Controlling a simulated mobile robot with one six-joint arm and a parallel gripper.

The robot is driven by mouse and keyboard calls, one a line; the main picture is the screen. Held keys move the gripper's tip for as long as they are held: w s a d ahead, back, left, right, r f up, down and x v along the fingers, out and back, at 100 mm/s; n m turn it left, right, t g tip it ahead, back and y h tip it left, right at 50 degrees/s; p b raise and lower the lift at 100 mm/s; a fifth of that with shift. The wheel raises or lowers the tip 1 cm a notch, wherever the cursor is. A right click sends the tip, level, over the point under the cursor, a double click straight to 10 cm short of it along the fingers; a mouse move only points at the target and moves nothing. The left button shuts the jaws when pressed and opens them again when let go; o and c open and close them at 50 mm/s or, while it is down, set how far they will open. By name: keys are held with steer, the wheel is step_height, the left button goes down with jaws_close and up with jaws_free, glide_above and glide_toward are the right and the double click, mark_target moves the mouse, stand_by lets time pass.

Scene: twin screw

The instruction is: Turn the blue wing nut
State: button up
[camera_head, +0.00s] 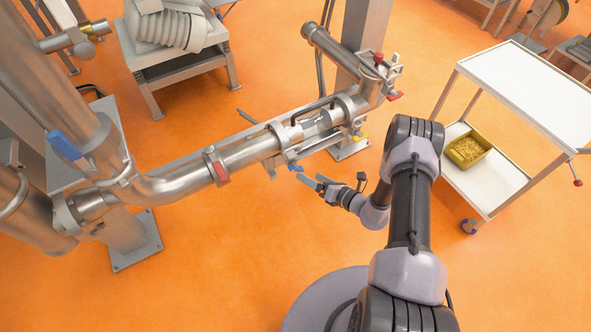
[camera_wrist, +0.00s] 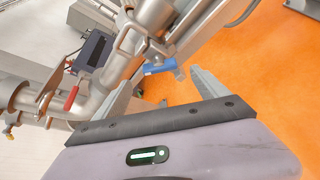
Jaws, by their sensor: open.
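The blue wing nut (camera_head: 295,167) is small and sits on the underside of the clamp on the steel pipe, left of my gripper in the head view. In the wrist view the blue wing nut (camera_wrist: 160,67) shows as a short blue bar beyond and between my fingers, on a metal fitting. My gripper (camera_head: 316,182) is open and empty, with its fingers pointing toward the nut, a short way from it. In the wrist view my gripper (camera_wrist: 164,84) has its two grey fingers wide apart. I see no contact with the nut.
The steel pipe (camera_head: 240,155) runs across in front of me, with a red-handled clamp (camera_head: 217,168). A larger blue handle (camera_head: 64,145) is on the left piping. A white cart (camera_head: 525,85) with a yellow bin (camera_head: 467,151) stands right. Orange floor is open below the pipe.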

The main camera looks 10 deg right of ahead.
mark_target(298, 169)
steer(key=b+x, duration=0.2)
steer(key=x, duration=0.5)
steer(key=shift+w+a+f, duration=0.15)
steer(key=shift+w, duration=0.05)
steer(key=shift+w+a, duration=0.2)
steer(key=shift+w, duration=0.2)
steer(key=c, duration=1.4)
steer(key=shift+n+h+p, duration=0.3)
steer(key=shift+n+h, duration=0.5)
steer(key=shift+n, duration=0.3)
steer(key=shift+n+t+h, duration=0.3)
steer(key=shift+n+h, duration=0.8)
steer(key=shift+n, duration=0.4)
